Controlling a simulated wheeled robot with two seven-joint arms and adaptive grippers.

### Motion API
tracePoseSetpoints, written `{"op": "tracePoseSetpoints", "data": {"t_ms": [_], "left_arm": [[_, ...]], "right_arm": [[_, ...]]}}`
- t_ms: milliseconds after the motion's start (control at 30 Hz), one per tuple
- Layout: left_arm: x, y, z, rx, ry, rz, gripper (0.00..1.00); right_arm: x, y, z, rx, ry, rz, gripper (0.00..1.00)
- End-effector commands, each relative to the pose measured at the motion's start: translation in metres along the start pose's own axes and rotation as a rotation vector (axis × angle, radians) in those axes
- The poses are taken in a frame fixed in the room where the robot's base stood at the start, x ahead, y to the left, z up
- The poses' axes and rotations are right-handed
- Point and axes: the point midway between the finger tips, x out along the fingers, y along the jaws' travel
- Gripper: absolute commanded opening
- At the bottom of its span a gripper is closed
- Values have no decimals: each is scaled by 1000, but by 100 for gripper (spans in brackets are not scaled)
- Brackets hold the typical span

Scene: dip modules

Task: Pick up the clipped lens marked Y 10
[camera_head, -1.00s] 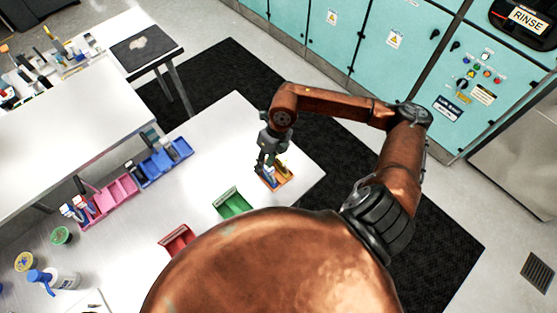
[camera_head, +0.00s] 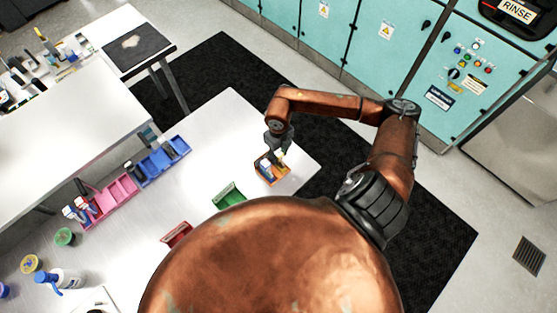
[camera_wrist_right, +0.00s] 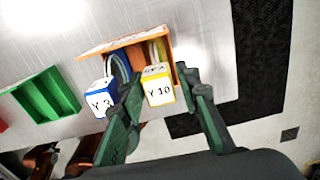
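The lens marked Y 10 (camera_wrist_right: 159,88) has a yellow-edged clip with a white label and sits in an orange tray (camera_wrist_right: 91,49). A blue-edged clip marked Y 3 (camera_wrist_right: 101,98) sits left of it in the same tray. In the head view the orange tray (camera_head: 284,177) stands near the table's right corner. My right gripper (camera_wrist_right: 160,95) is open, with its dark green fingers on either side of the Y 10 clip and its left finger close to Y 3. In the head view it is above the tray (camera_head: 275,155). My left gripper is not in view.
A green tray (camera_head: 229,194) and a red tray (camera_head: 176,234) stand left of the orange one. Pink (camera_head: 113,195) and blue (camera_head: 164,157) racks lie along the back of the table. White tabletop between them is clear.

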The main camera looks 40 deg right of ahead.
Motion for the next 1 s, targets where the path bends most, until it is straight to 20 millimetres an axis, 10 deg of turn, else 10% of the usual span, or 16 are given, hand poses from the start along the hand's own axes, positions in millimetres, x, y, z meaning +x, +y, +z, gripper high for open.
{"op": "tracePoseSetpoints", "data": {"t_ms": [567, 1000], "left_arm": [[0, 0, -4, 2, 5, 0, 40], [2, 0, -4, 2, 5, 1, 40]], "right_arm": [[0, 1, 0, -2, 0, 1, 1], [-2, 1, 1, -2, -1, 0, 0]]}}
